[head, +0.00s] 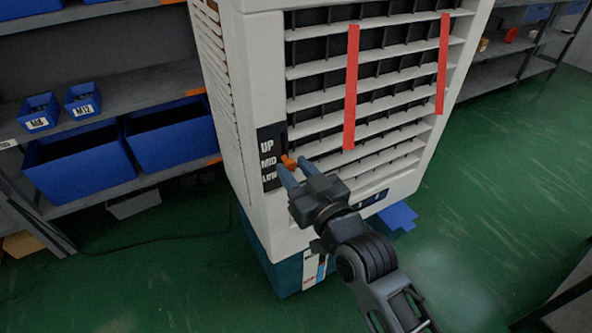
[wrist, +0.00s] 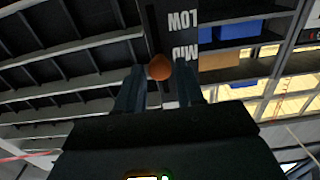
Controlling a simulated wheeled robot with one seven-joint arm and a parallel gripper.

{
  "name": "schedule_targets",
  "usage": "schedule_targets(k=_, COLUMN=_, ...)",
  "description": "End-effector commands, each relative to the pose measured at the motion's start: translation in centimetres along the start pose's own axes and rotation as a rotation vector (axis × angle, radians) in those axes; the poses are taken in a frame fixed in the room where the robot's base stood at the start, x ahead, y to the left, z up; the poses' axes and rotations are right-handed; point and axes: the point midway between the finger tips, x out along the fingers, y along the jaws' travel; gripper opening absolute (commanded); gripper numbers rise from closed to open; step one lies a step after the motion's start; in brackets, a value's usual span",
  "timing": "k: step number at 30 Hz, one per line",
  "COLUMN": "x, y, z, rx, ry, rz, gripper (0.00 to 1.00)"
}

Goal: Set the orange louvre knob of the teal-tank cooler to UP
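The cooler (head: 238,100) is a tall white unit with a slatted front and a teal tank (head: 282,272) at its base. On the left of its front is a black label strip (head: 270,182) reading UP, MID, LOW from top to bottom. The orange louvre knob (head: 288,160) stands out beside MID. My gripper (head: 291,166) is at the knob, one finger on each side. In the wrist view the rounded end of the knob (wrist: 159,67) shows between the fingertips (wrist: 160,74). The fingers look spread, with no clear grip on the knob.
Two red strips (head: 351,88) hang over the louvres (head: 390,80). Shelves with blue bins (head: 72,160) stand close on the left. More shelving stands at the back right.

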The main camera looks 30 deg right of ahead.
Motion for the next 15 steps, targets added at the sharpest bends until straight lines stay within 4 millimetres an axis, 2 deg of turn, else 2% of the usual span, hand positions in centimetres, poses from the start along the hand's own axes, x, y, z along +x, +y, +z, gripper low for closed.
schedule_targets(k=2, x=-0.01, y=0.00, z=0.00, rx=0.000, ry=0.000, rz=0.000, gripper=0.29)
schedule_targets(k=11, x=-0.02, y=0.02, z=0.00, rx=0.000, ry=0.000, rz=0.000, gripper=0.01)
schedule_targets(k=15, x=-0.03, y=0.03, z=0.00, rx=0.000, ry=0.000, rz=0.001, gripper=0.00)
